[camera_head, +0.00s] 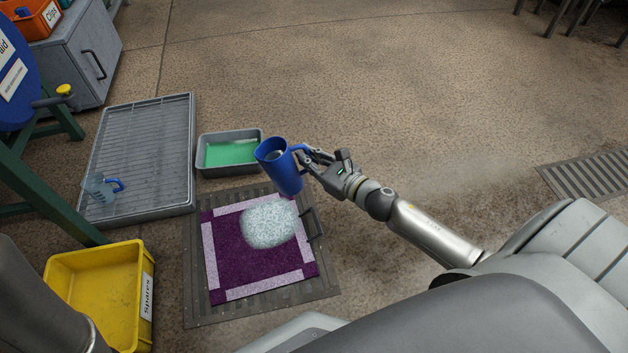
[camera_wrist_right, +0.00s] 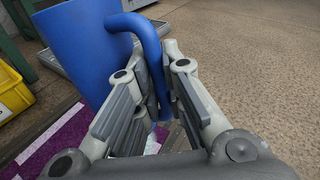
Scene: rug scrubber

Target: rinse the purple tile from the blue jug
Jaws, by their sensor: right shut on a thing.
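The blue jug (camera_head: 279,167) is held by its handle in my right gripper (camera_head: 308,158), tilted a little, above the far edge of the purple tile. The jug (camera_wrist_right: 85,45) and its handle also show in the right wrist view, with the right gripper (camera_wrist_right: 158,98) shut around the handle. The purple tile (camera_head: 232,264) has a pale border and lies on a grey floor grate (camera_head: 190,275). A patch of white foam (camera_head: 268,222) covers its upper right part. No stream of water shows. My left gripper is not in view; only part of my left arm shows at lower left.
A grey tray of green liquid (camera_head: 199,158) stands behind the tile. A large ribbed grey tray (camera_head: 140,150) at left holds a clear jug with a blue handle (camera_head: 101,187). A yellow "Spares" bin (camera_head: 138,322) stands left of the tile. The floor at right is open.

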